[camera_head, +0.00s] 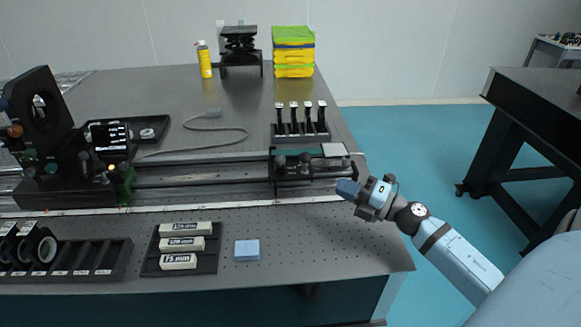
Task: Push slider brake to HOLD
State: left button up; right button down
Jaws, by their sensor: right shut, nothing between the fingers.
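A black slider carriage (306,168) sits on the optical rail (200,177) near the right end of the table. It has dark knobs on its front and a pale plate on top at the right. I cannot make out the brake lever or a HOLD mark at this size. My right gripper (348,188) is shut and empty, just in front and to the right of the carriage, near the table's right edge. It seems slightly apart from the carriage. My left gripper is not in view.
A tray of labelled blocks (150,262), a blue block (247,250) and a slotted rack (122,262) lie in front of the rail. A holder with upright posts (301,136) stands behind the carriage. A large black mount (38,108) stands at left. The perforated tabletop (320,240) is clear at front right.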

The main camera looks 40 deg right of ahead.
aim_at(280, 162)
pick_arm(q)
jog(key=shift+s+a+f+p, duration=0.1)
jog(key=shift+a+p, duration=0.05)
jog(key=shift+p, duration=0.4)
pick_arm(e)
jog(key=x, duration=1.4)
